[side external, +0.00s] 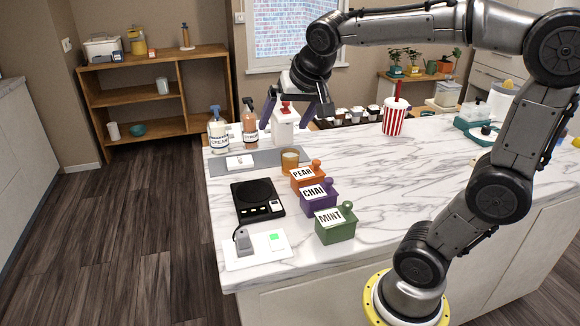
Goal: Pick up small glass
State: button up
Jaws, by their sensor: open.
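A small round tan cup or glass (290,159) stands upright on the marble counter, at the right end of the grey mat, just behind the orange PEAR box. It is too small in view to tell its material. My gripper (287,117) points down with its jaws open, above and behind the cup, and looks empty. Its fingers overlap a white dispenser with a red top (284,128) in this view. I cannot tell whether they touch it.
The CREAM bottle (218,133) and an amber pump bottle (250,127) stand left of the dispenser. The PEAR (307,177), CHAI (319,199) and MINT (335,224) boxes and a black scale (257,200) stand in front. The counter's middle (410,175) is clear.

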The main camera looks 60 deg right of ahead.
jog(key=w+d+f+m+g+h, duration=0.1)
jog(key=w+d+f+m, duration=0.15)
jog(key=w+d, duration=0.2)
jog(key=w+d+f+m+g, duration=0.1)
jog(key=w+d+f, duration=0.2)
jog(key=d, duration=0.3)
jog(key=g, duration=0.2)
send_near(290, 161)
jog(key=shift+m, duration=0.25)
jog(key=x, duration=0.4)
jog(key=d+x, duration=0.1)
jog(key=x, duration=0.3)
jog(key=w+x, duration=0.1)
jog(key=x, duration=0.3)
jog(key=shift+d+r, duration=0.1)
jog(key=shift+d, duration=0.25)
grip_shut()
